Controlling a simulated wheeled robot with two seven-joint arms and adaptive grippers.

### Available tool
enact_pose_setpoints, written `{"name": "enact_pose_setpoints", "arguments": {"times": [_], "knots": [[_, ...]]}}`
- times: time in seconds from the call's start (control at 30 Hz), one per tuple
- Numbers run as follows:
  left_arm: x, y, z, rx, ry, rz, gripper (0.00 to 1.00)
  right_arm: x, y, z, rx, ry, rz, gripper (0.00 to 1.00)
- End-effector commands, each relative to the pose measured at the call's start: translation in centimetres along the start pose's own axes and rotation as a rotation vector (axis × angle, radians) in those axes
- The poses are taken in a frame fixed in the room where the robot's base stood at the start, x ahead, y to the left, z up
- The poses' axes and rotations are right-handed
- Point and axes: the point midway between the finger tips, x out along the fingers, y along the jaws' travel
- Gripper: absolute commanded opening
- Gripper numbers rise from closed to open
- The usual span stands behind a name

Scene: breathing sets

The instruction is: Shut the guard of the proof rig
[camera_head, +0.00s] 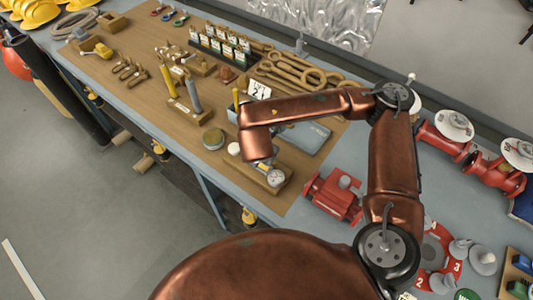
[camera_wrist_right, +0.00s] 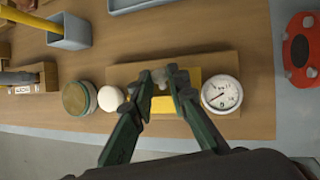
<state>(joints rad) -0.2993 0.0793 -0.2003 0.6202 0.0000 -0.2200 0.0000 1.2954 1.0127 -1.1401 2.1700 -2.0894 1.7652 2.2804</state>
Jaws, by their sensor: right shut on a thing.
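The proof rig is a tan wooden base (camera_wrist_right: 122,72) with a round white-faced gauge (camera_wrist_right: 221,94) at its right end and a yellow part (camera_wrist_right: 163,104) at its middle. In the head view its base (camera_head: 284,188) and gauge (camera_head: 275,177) show at the table's near edge. My right gripper (camera_wrist_right: 165,78) is over the middle of the rig, its fingers closed on a small grey piece (camera_wrist_right: 158,77), which looks like part of the guard. The fingers hide much of it, so I cannot tell the guard's angle. My left gripper is not in view.

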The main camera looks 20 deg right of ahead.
Motion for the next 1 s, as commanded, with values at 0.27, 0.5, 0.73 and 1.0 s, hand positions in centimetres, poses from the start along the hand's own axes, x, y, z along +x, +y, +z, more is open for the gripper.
{"name": "enact_pose_setpoints", "arguments": {"times": [0.27, 0.5, 0.73, 1.0], "knots": [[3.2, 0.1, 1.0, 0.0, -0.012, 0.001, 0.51, 0.1, 0.3, -2.2, -0.076, -0.246, -0.009, 0.0], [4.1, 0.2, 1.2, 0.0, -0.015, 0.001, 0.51, 0.3, 0.3, -3.4, -0.128, -0.442, -0.02, 0.0], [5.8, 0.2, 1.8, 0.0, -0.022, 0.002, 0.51, 1.1, 0.1, -4.6, -0.172, -0.611, -0.03, 0.0], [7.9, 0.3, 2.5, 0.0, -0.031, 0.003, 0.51, 1.8, -0.1, -5.6, -0.21, -0.767, -0.042, 0.0]]}}
